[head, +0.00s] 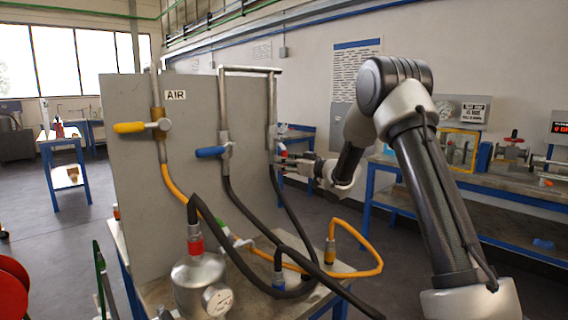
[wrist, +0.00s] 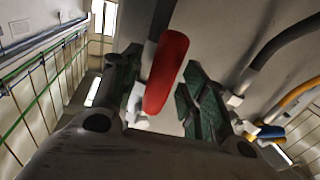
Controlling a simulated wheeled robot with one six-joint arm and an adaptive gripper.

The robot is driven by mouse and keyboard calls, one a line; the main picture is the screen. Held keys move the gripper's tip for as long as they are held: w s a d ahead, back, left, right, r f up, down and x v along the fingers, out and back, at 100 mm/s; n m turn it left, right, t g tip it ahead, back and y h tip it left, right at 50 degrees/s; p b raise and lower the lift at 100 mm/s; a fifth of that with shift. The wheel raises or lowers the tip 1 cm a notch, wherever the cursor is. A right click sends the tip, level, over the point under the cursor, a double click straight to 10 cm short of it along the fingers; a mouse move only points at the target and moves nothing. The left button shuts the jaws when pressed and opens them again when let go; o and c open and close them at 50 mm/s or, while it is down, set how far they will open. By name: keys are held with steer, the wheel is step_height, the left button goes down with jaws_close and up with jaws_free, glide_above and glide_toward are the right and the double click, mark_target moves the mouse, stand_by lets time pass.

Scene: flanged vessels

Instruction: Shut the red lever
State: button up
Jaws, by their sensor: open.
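The red lever (wrist: 166,72) shows large in the wrist view, between the two green-padded fingers of my gripper (wrist: 160,98). The fingers are apart on either side of it, and I cannot tell whether either touches it. A white fitting lies beside the lever's lower end. In the head view, my gripper (head: 282,168) is at the right edge of the grey panel (head: 125,200), by the rightmost pipe. Only a small bit of the red lever (head: 283,149) shows there, so its angle to the pipe is hard to tell.
A yellow lever (head: 129,127) and a blue lever (head: 210,152) stick out leftward from the panel's other pipes. Black hoses and a yellow hose (head: 365,238) hang in front. A metal vessel with a gauge (head: 216,299) stands at the front. A workbench (head: 500,185) is behind my arm.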

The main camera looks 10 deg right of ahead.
steer(key=shift+w+a, duration=0.15)
steer(key=shift+a, duration=0.05)
steer(key=shift+c, duration=0.3)
jaws_close()
